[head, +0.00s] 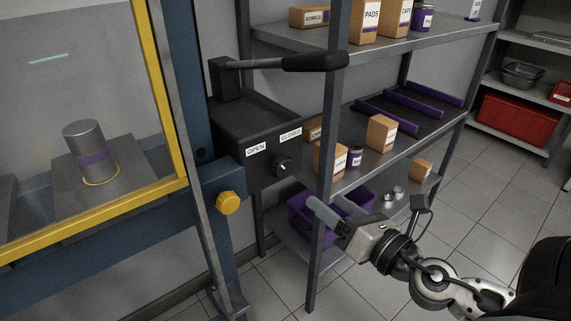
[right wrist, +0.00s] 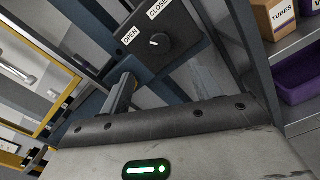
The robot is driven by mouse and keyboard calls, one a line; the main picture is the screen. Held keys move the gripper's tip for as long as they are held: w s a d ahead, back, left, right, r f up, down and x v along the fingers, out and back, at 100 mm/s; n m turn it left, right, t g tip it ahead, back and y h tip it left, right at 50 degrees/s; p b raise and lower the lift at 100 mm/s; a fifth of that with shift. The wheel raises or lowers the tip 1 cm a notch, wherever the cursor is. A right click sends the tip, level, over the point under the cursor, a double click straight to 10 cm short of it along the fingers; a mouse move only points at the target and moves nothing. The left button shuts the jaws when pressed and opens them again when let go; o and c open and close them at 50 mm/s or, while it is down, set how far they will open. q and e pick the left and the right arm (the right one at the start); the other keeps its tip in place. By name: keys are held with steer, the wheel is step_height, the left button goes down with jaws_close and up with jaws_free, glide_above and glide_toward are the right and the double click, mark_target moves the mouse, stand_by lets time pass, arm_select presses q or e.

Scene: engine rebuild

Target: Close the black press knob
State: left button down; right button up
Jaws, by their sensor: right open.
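The black press knob (head: 283,165) is on the front of a dark box (head: 235,125) beside the blue press frame. It has a pale mark, and labels reading OPEN (head: 256,149) and CLOSED (head: 291,135) sit above it. The knob also shows in the right wrist view (right wrist: 158,43), below the labels; I cannot tell which label its mark points to. My right gripper (head: 328,203) is open and empty, below and right of the knob and apart from it. One finger shows clearly in the right wrist view (right wrist: 119,93). My left gripper is not in view.
A black-gripped lever (head: 310,62) extends right above the box. A yellow knob (head: 229,203) is at lower left. A shelf post (head: 328,150) stands just right of the box, with boxed parts and purple bins behind. A metal cylinder (head: 88,140) stands inside the yellow-framed press.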

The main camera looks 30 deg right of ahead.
mark_target(286, 169)
steer(key=w+p, duration=0.1)
steer(key=w, duration=0.3)
steer(key=w+p, duration=0.1)
steer(key=w, duration=0.4)
steer(key=w+a+p, duration=0.1)
steer(key=w+p, duration=0.1)
steer(key=w, duration=0.2)
steer(key=shift+w, duration=0.4)
steer(key=c, duration=1)
